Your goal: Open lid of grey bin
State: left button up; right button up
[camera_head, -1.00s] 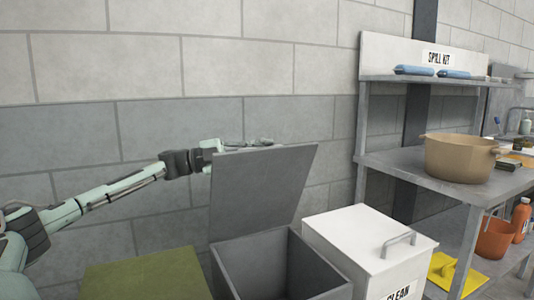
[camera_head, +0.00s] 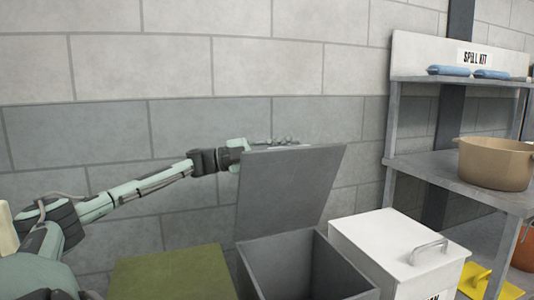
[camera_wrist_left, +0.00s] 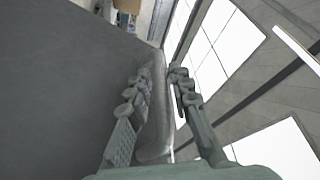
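The grey bin (camera_head: 345,272) stands against the wall, its inside visible from above. Its grey lid (camera_head: 288,190) is raised, leaning steeply at the back left of the opening. My left gripper (camera_head: 272,142) is at the lid's top edge, its fingers partly hidden behind it. In the left wrist view the lid's dark face (camera_wrist_left: 65,85) fills the left side. There the two fingers of my left gripper (camera_wrist_left: 160,76) are apart, with a grey strip between them that looks like the lid's edge. I cannot tell whether they press on it. My right gripper is out of view.
A white bin (camera_head: 385,240) with a handle on its closed lid stands right of the grey bin. A green bin top (camera_head: 172,275) is at its left. A grey shelf (camera_head: 420,165) with a tan pot (camera_head: 495,165) stands farther right. The block wall is close behind.

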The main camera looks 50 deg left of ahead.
pick_arm(q)
jog(key=v, duration=1.1)
jog(key=shift+s+a, duration=0.2)
jog(key=shift+a, duration=0.05)
